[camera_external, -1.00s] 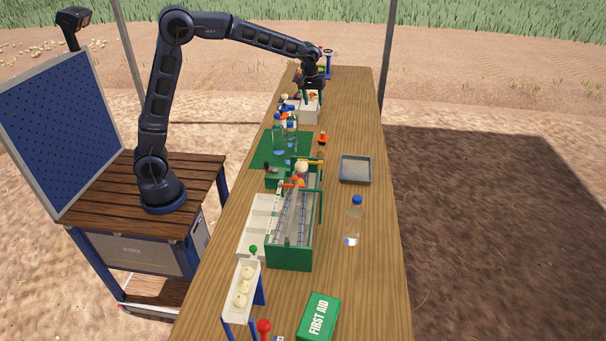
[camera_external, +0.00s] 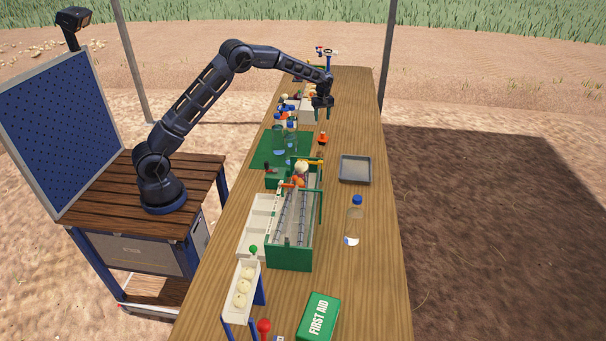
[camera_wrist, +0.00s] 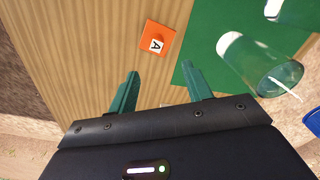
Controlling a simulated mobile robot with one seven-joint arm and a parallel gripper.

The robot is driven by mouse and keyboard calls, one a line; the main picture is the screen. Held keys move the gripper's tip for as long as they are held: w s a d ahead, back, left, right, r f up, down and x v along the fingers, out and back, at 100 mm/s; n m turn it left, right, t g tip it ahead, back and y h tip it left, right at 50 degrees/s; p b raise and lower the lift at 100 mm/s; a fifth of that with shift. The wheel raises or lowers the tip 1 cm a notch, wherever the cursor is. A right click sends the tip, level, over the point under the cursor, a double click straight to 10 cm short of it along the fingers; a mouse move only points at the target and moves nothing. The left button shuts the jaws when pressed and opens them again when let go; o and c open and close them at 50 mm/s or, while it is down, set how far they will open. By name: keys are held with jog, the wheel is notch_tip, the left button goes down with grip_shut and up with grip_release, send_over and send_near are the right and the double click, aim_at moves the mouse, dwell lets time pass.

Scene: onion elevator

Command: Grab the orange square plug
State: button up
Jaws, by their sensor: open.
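The orange square plug (camera_wrist: 156,38) shows in the wrist view as an orange square with a white label marked "A". It lies on the bare wood beside the green mat. In the external view a small orange thing (camera_external: 322,138), which looks like the same plug, sits on the table just right of the mat. My gripper (camera_wrist: 160,72) is open and empty, with its green fingers apart; the plug is ahead of the fingertips and touches neither. In the external view my gripper (camera_external: 322,104) is above the table, farther back than the plug.
The green mat (camera_external: 262,150) holds clear containers (camera_wrist: 262,68), close to the plug. In front stands a green-framed rack with rollers (camera_external: 290,258). A grey tray (camera_external: 355,170) and a bottle (camera_external: 354,225) are on the right. The wood around the plug is mostly clear.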

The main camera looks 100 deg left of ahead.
aim_at(323, 133)
notch_tip(323, 133, down, 6)
jog(key=shift+w+r, duration=0.1)
jog(key=shift+r, duration=0.15)
jog(key=shift+w+d+f, duration=0.15)
jog(key=shift+f, duration=1.15)
jog(key=shift+w+d+f, duration=0.1)
jog(key=shift+w+f, duration=0.05)
jog(key=shift+f, duration=1.1)
jog(key=c, duration=1.1)
